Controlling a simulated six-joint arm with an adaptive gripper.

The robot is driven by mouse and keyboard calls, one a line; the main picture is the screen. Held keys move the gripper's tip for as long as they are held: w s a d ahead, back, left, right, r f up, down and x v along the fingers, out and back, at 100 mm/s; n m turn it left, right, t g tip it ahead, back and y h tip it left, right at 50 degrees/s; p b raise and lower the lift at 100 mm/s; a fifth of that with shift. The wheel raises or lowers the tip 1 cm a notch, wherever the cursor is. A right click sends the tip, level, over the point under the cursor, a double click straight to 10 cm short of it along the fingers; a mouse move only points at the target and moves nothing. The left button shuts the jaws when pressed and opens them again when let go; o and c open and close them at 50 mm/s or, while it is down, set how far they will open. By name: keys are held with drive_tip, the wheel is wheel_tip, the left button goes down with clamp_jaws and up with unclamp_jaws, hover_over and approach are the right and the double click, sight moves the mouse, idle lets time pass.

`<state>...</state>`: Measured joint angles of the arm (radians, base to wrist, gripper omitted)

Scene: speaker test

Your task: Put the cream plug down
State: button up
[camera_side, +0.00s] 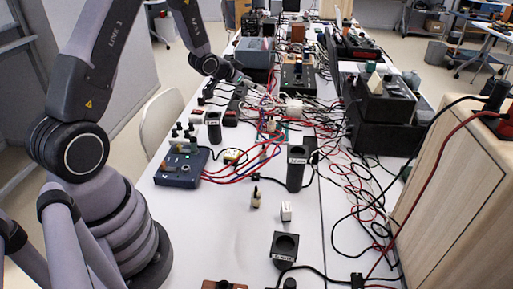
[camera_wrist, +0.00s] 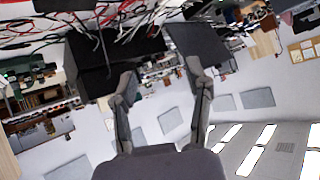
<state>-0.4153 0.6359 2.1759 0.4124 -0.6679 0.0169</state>
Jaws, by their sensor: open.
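A small cream plug (camera_side: 256,197) with a dark top stands upright on the white table in the side view, near the middle. My gripper (camera_side: 236,76) is far behind it at the upper left of the side view, above the cluttered part of the table. In the wrist view my gripper (camera_wrist: 162,82) shows two fingers spread apart with nothing between them. The plug cannot be made out in the wrist view.
A small white block (camera_side: 286,212) stands right of the plug. The table left of the plug (camera_side: 205,225) is clear.

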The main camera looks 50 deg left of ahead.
drive_tip(key=s+d+r+g, duration=0.1)
drive_tip(key=s+d+r, duration=0.3)
drive_tip(key=s+r, duration=0.3)
drive_tip(key=s+d+r+g, duration=0.2)
drive_tip(key=s+d+r, duration=0.25)
drive_tip(key=r, duration=0.45)
drive_tip(key=s+d+r+g, duration=0.1)
drive_tip(key=s+d, duration=0.3)
drive_tip(key=s, duration=0.7)
drive_tip(key=s+d+r+g+h, duration=0.1)
drive_tip(key=s+d, duration=0.2)
drive_tip(key=s, duration=0.8)
drive_tip(key=shift+d+r+n+g, duration=0.3)
drive_tip(key=shift+d+n, duration=0.05)
drive_tip(key=shift+n, duration=0.05)
drive_tip(key=shift+o, duration=0.6)
drive_tip(key=shift+w, duration=0.1)
